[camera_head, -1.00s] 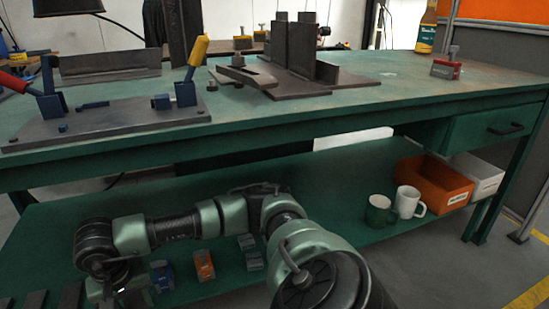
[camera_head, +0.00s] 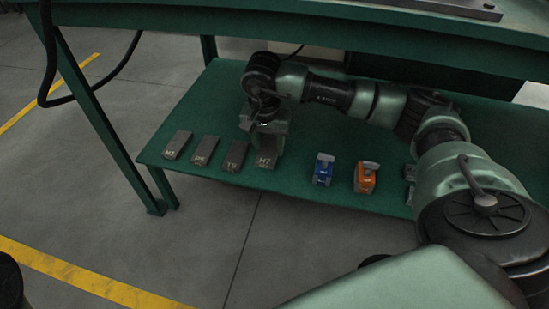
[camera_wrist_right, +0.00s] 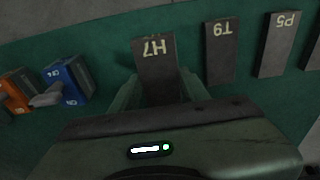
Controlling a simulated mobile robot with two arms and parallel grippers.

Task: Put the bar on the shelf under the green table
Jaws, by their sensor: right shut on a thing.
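The dark bar marked H7 (camera_head: 267,161) is on the green shelf (camera_head: 330,135) under the green table (camera_head: 400,35), at the right end of a row of similar bars. My right gripper (camera_head: 268,142) is over its back end, pointing down. In the right wrist view the H7 bar (camera_wrist_right: 156,62) sits between the two fingers of my right gripper (camera_wrist_right: 160,92), which is shut on it. The bar's rear part is hidden by the gripper. It looks flat and level with its neighbours; I cannot tell whether it touches the shelf. My left gripper is not in view.
Left of it lie bars T9 (camera_head: 236,155), P5 (camera_head: 205,151) and one more (camera_head: 177,145). To the right stand a blue clamp-like item (camera_head: 323,169) and an orange one (camera_head: 365,177). A table leg (camera_head: 110,130) stands at the left. Free shelf lies behind the row.

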